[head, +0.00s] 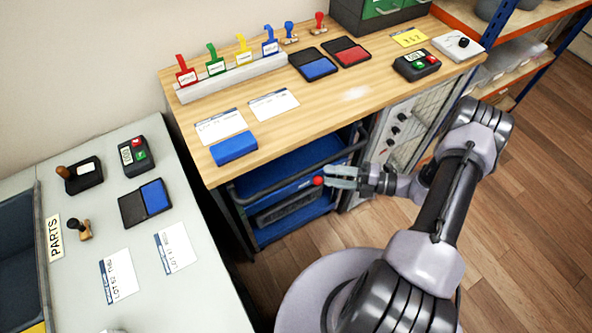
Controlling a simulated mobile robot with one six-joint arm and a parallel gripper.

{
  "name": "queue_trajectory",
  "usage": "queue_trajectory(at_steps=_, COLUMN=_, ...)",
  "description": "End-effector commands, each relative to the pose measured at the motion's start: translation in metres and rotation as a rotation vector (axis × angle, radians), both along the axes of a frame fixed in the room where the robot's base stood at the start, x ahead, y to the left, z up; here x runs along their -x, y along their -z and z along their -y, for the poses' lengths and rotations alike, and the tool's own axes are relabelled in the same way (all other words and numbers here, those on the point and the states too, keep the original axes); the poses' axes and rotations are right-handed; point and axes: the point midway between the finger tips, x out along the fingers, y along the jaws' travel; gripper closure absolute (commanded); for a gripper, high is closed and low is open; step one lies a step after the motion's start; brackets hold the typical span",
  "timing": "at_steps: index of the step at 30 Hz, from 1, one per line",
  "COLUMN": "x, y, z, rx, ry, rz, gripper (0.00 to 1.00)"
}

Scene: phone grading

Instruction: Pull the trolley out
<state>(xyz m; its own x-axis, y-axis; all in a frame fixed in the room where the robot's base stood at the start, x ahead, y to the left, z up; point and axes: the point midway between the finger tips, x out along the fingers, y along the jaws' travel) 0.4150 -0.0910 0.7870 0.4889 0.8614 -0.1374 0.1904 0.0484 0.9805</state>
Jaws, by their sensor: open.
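A blue trolley (281,227) with a dark tubular handle stands under the wooden bench, its front facing the floor on the right. A dark grey item lies on its lower shelf. A red knob (319,181) shows on the handle side of the trolley. My gripper (334,177) is open and reaches in from the right at handle height, its fingertips right beside the red knob. I cannot tell whether the fingers touch the knob or the handle. The back of the trolley is hidden under the bench top.
The wooden bench (268,117) above holds ink pads, stamps and labels. A grey side table (90,200) stands close on the left. A wire-fronted cabinet (388,150) stands right of the trolley. The wooden floor (520,220) on the right is clear.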

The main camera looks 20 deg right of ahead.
Motion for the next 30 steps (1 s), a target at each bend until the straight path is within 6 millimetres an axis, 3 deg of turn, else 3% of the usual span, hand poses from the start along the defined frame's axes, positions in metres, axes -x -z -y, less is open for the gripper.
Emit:
queue_trajectory(at_steps=6, x=-0.028, y=0.011, z=-0.052, rx=0.0, ry=-0.006, rz=0.0, gripper=0.59)
queue_trajectory(at_steps=12, x=-0.047, y=0.015, z=-0.085, rx=0.002, ry=-0.006, rz=0.001, gripper=0.59)
queue_trajectory(at_steps=18, x=-0.055, y=0.016, z=-0.099, rx=0.002, ry=-0.003, rz=0.002, gripper=0.59)
queue_trajectory(at_steps=25, x=-0.056, y=0.016, z=-0.1, rx=0.002, ry=-0.003, rz=0.002, gripper=0.59)
queue_trajectory(at_steps=26, x=-0.056, y=0.016, z=-0.1, rx=0.002, ry=-0.003, rz=0.002, gripper=0.6)
queue_trajectory(at_steps=30, x=-0.056, y=0.016, z=-0.1, rx=0.002, ry=-0.003, rz=0.002, gripper=0.88)
